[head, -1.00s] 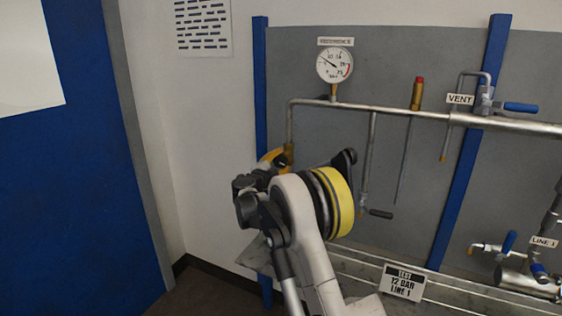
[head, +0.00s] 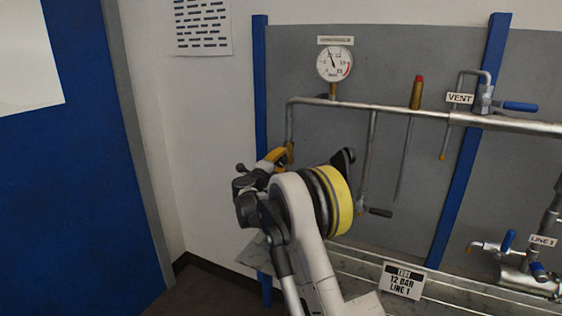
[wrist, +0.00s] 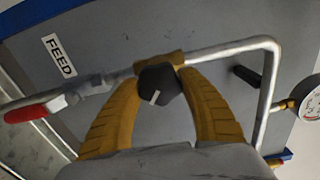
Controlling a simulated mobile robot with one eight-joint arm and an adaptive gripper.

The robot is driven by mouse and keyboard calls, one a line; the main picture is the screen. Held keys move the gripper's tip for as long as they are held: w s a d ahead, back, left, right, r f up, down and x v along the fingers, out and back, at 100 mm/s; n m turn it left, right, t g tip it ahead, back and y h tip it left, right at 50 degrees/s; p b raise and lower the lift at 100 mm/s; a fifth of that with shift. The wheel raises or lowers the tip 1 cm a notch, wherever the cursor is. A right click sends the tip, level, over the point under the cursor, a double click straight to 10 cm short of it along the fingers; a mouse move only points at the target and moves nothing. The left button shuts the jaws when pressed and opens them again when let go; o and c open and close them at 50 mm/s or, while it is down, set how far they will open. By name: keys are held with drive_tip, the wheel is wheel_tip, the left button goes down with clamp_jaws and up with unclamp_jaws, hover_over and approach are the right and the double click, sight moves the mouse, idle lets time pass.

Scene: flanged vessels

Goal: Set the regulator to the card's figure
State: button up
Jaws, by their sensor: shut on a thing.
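The card (head: 403,281) on the bench rail reads TEST, 12 BAR, LINE 1. The regulator's black knob (wrist: 159,88) has a white mark and sits on the pipe in the wrist view. My gripper (wrist: 161,76) is shut on this knob, with one yellow finger on each side. In the head view my arm hides most of the knob. The round gauge (head: 335,64) above the pipe has a red arc at its right. Its needle points up and slightly left; the exact figure is too small to read. The gauge's edge also shows in the wrist view (wrist: 309,103).
A red-handled valve (wrist: 38,111) lies left of the knob near the FEED label (wrist: 59,56). A blue-handled VENT valve (head: 519,107) and LINE 1 valves (head: 510,241) stand to the right. A red-topped relief fitting (head: 417,92) rises from the pipe (head: 385,110).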

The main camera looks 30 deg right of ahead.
drive_tip(key=o, duration=1.2)
drive_tip(key=v, duration=1.2)
